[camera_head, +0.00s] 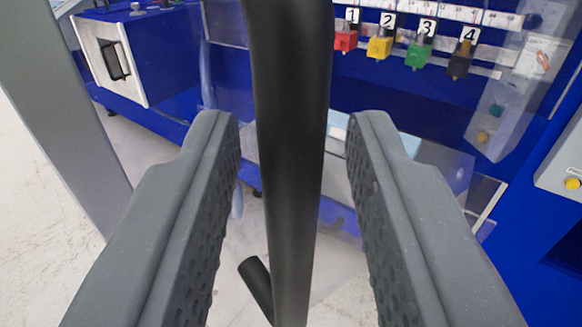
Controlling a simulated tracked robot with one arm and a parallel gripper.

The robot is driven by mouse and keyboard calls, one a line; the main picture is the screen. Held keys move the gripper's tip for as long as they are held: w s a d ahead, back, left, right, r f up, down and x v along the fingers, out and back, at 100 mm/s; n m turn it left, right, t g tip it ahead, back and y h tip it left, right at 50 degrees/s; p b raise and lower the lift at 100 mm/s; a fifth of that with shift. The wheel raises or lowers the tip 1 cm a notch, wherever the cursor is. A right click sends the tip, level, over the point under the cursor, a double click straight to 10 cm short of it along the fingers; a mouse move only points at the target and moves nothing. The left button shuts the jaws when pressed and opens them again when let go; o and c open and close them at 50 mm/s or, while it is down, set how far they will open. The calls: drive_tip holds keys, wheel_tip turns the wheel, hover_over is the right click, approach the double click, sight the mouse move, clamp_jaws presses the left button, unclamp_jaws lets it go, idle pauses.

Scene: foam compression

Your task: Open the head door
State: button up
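A thick black bar handle (290,160) runs upright through the middle of the view, from the top edge to near the bottom. A short black stub (257,285) branches off at its lower left. My gripper (295,122) is open, with one grey ridged finger on each side of the bar. A narrow gap shows between the bar and each finger, so neither looks to be touching it. A clear panel (440,165) shows behind the right finger. It may be part of the head door, but its full outline is hidden by the fingers and bar.
Behind stands a blue machine with red (345,40), yellow (379,47), green (418,54) and black (459,65) blocks under labels 1 to 4. A grey post (65,110) stands at left. A white-framed box front with a black handle (114,60) is at upper left. Pale floor (40,240) lies below.

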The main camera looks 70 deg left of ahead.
drive_tip(key=b+v, duration=0.1)
drive_tip(key=v, duration=0.4)
drive_tip(key=shift+d+f+b, duration=0.2)
drive_tip(key=shift+d+b, duration=0.15)
drive_tip(key=shift+s+d+r, duration=0.15)
drive_tip(key=shift+s+d, duration=0.25)
drive_tip(key=shift+d, duration=0.35)
